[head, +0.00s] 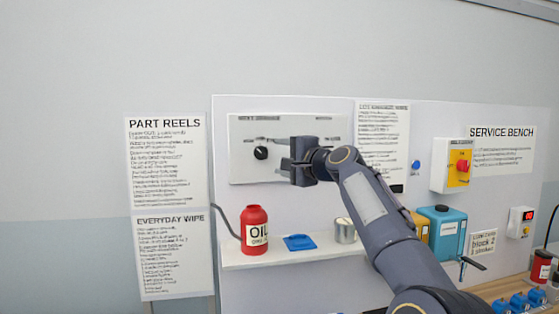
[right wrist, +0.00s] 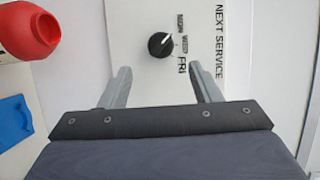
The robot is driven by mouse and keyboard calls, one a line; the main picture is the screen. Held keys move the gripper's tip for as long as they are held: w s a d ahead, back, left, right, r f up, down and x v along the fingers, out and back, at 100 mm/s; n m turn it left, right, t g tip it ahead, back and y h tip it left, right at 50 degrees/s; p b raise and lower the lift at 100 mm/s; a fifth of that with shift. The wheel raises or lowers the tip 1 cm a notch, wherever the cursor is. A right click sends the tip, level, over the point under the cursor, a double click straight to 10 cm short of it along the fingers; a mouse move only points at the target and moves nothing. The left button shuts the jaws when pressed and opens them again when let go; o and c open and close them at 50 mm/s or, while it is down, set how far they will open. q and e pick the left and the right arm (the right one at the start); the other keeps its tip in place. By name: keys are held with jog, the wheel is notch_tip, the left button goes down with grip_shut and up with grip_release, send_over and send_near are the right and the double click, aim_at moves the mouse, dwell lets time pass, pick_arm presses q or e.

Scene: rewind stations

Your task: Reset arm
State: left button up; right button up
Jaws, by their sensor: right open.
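My right gripper (head: 283,168) is in front of the white panel (head: 240,170) on the wall. Its two grey fingers are spread apart and hold nothing; in the right wrist view the open gripper (right wrist: 160,85) points at the panel. A black rotary knob (head: 261,153) on the panel stands left of the fingers in the head view. In the right wrist view the knob (right wrist: 161,45) is ahead of the fingers, apart from them, near labels of which "FRI" and "NEXT SERVICE" can be read. My right arm hides the panel's right part. My left gripper is not in view.
Below the panel a shelf (head: 275,257) holds a red oil container (head: 254,229), a blue flat item (head: 300,242) and a metal can (head: 345,231).

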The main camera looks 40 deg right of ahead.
dwell(0.4)
jog(key=s+a+f+n+g+y, duration=0.25)
jog(key=s+a+f+n, duration=0.2)
jog(key=a+f, duration=0.5)
jog(key=s+a+f+n+g+y, duration=0.2)
jog(key=s+a+f+n+g, duration=0.3)
jog(key=a+f, duration=0.45)
jog(key=s+a+f+n+g, duration=0.1)
jog(key=s+a+f+n, duration=0.1)
jog(key=s+a+f, duration=0.2)
jog(key=s+a+f+n+g, duration=0.2)
jog(key=s+a+f+n, duration=0.1)
jog(key=s+f, duration=0.6)
jog(key=s+a+f+n+g+y, duration=0.1)
jog(key=s+a+f+n+g, duration=0.1)
jog(key=s+a+f, duration=0.3)
notch_tip(320, 180, down, 5)
jog(key=s+n, duration=0.1)
jog(key=s, duration=0.1)
jog(key=shift+s+a+r, duration=0.15)
jog(key=shift+s+a, duration=0.2)
